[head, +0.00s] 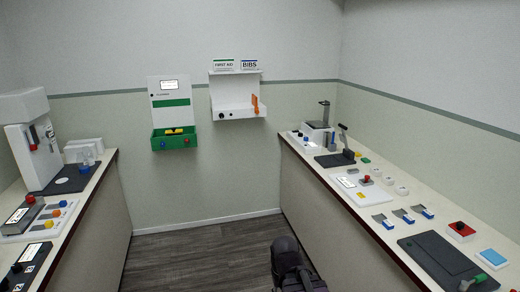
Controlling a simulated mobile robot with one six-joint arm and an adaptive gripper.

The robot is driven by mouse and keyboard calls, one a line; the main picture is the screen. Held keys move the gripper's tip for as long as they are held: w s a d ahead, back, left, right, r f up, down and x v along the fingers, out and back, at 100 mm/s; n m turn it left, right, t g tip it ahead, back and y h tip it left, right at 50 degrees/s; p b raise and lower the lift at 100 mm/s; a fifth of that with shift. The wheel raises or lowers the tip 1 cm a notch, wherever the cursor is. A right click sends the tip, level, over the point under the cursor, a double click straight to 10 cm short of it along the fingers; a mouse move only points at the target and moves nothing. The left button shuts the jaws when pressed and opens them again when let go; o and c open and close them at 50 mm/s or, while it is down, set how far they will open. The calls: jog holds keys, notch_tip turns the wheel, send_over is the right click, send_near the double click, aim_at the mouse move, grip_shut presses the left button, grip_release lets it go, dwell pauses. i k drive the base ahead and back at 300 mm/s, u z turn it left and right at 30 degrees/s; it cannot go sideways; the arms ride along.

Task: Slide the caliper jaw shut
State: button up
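I cannot make out for certain which thing is the caliper. A dark grey board (430,262) lies at the near end of the right counter. A green knob (480,278) and a small pale metal part sit at its near edge, and this may be the caliper, but its jaw is too small to tell. A black end part of my arm (288,258) shows at the bottom middle, over the floor between the counters and apart from everything on them. Its fingertips cannot be made out, and nothing is seen held.
The right counter (345,213) also bears a red-topped box (461,231), a blue pad (492,258), small blue-and-grey parts, and a tall stand (324,112) at the back. The left counter (103,176) holds a machine. Wall boxes hang at the back. The floor (205,250) between is clear.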

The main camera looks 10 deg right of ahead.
aim_at(366, 181)
jog(key=z, duration=0.4)
jog(key=i, duration=0.75)
jog(key=z, duration=0.65)
jog(key=i, duration=0.6)
jog(key=z, duration=0.25)
